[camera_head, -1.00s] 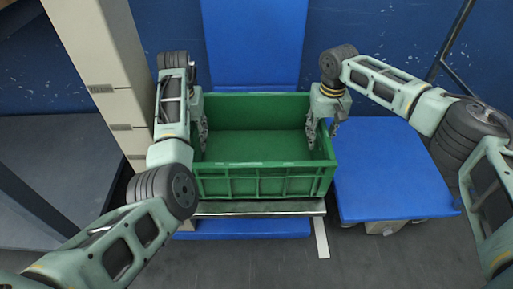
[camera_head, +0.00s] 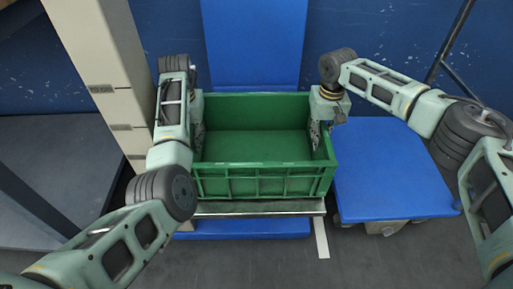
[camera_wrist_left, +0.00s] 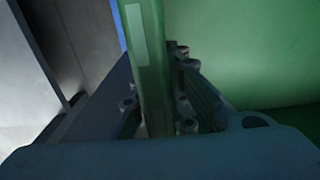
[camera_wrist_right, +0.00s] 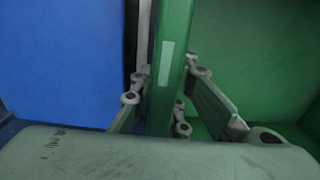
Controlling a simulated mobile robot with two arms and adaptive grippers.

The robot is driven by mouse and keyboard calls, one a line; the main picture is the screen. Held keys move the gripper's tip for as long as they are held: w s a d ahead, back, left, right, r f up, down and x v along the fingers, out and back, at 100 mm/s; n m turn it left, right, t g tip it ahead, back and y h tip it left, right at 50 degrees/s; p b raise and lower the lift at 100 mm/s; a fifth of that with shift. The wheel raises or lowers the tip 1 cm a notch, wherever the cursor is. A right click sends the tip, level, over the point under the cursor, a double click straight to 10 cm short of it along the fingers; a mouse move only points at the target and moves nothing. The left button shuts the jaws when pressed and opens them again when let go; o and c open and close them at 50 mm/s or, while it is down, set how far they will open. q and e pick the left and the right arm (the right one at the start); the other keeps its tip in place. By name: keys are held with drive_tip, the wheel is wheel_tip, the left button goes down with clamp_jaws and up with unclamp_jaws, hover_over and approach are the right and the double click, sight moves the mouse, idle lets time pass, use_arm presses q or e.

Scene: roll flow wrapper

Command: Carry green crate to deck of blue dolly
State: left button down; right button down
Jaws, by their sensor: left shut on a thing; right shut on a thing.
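The green crate (camera_head: 255,180) is empty and sits upright on a metal-edged platform (camera_head: 258,209) in the middle of the head view. My left gripper (camera_head: 199,135) is shut on its left wall; the left wrist view shows that wall (camera_wrist_left: 146,60) between the fingers. My right gripper (camera_head: 322,130) is shut on its right wall; the right wrist view shows that wall (camera_wrist_right: 170,70) between the fingers. The blue dolly (camera_head: 392,180) stands right of the crate, its flat deck bare. Whether the crate touches the platform all along its base cannot be told.
A tall blue panel (camera_head: 253,45) rises behind the crate. A beige column (camera_head: 112,90) stands close on the left. A dark bar (camera_head: 452,40) rises at the dolly's far right. Grey floor (camera_head: 290,260) with a white stripe lies in front.

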sight(324, 123)
use_arm(q)
drive_tip(key=shift+r, duration=0.1)
use_arm(e)
drive_tip(key=shift+r, duration=0.15)
idle(0.4)
